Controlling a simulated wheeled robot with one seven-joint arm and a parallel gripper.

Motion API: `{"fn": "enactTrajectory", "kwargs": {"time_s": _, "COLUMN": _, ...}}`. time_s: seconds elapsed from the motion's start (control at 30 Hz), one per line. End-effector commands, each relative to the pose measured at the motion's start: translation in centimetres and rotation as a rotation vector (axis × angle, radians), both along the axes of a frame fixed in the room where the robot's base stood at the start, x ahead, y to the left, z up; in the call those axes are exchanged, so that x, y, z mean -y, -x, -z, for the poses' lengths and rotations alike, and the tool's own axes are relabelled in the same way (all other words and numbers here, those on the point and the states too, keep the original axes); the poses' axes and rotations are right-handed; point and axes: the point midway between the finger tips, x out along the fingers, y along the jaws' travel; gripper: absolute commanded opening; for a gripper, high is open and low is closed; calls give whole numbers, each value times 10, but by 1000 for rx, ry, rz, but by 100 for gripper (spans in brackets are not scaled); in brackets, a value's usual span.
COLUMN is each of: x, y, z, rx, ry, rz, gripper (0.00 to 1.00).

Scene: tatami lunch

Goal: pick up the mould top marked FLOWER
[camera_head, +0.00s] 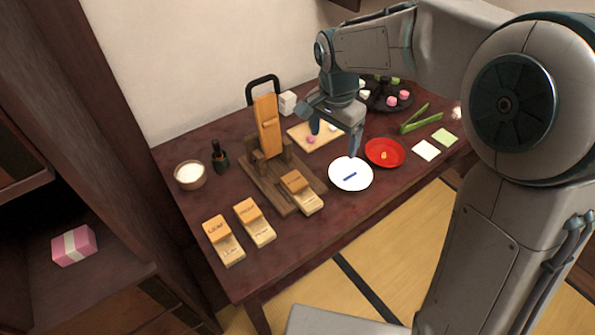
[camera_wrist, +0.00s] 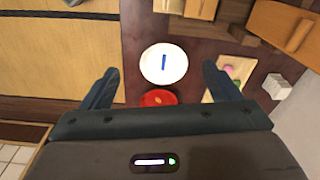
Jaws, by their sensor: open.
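Three wooden moulds stand on the dark table, each with an orange-brown top on a paler base. In the head view their tops are the left one (camera_head: 216,228), the middle one (camera_head: 248,209) and the right one (camera_head: 296,181) by the wooden stand. The lettering is too small to tell surely which reads FLOWER. My gripper (camera_head: 335,139) is open and empty, above the table between the cutting board and the white plate, apart from the moulds. In the wrist view my gripper (camera_wrist: 160,70) has its fingers wide apart; parts of moulds show at the top edge.
The wooden stand (camera_head: 255,184) with a tall upright piece (camera_head: 266,124) is left of my gripper. The white plate (camera_head: 362,183) holds a blue strip; a red dish (camera_head: 397,150) is beside it. A cutting board (camera_head: 298,133), bowl (camera_head: 190,183) and dark bottle (camera_head: 219,157) are also there.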

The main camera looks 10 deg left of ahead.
Motion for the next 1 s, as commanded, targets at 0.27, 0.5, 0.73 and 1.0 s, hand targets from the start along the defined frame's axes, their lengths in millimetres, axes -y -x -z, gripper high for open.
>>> {"fn": "enactTrajectory", "kwargs": {"time_s": 0.27, "x": -76, "y": -20, "z": 45, "rx": -58, "ry": -25, "rz": 154, "gripper": 84}}
{"fn": "enactTrajectory", "kwargs": {"time_s": 0.5, "x": -89, "y": -21, "z": 69, "rx": -71, "ry": -26, "rz": 190, "gripper": 84}}
{"fn": "enactTrajectory", "kwargs": {"time_s": 0.73, "x": -89, "y": -20, "z": 115, "rx": -71, "ry": -27, "rz": 188, "gripper": 84}}
{"fn": "enactTrajectory", "kwargs": {"time_s": 1.0, "x": -89, "y": -21, "z": 139, "rx": -67, "ry": -28, "rz": 187, "gripper": 84}}
